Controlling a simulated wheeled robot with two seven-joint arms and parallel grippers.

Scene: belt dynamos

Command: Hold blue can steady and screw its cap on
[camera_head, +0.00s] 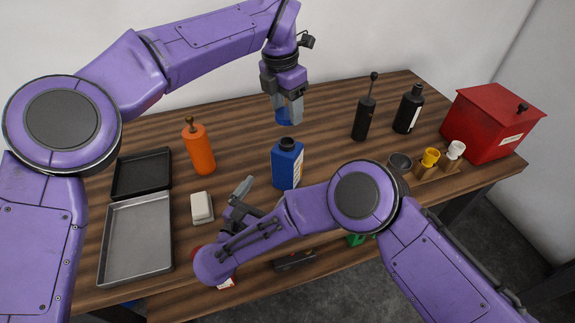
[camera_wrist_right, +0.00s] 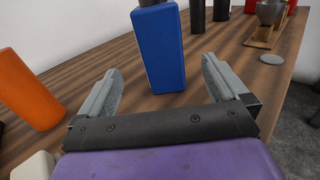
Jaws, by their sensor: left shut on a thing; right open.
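The blue can (camera_head: 287,165) stands upright near the middle of the table, its dark neck (camera_head: 287,144) uncapped. My left gripper (camera_head: 288,108) is above and behind the can, shut on a small blue piece, which looks like the cap (camera_head: 282,116); the fingers partly hide it. My right gripper (camera_head: 258,198) is open and low, to the front left of the can. In the right wrist view the can (camera_wrist_right: 162,50) stands ahead between the two open fingers (camera_wrist_right: 161,75), with visible gaps on both sides; its top is cut off there.
An orange bottle (camera_head: 198,150), a white block (camera_head: 202,208) and two trays (camera_head: 140,240) are on the left. The table around the can is clear.

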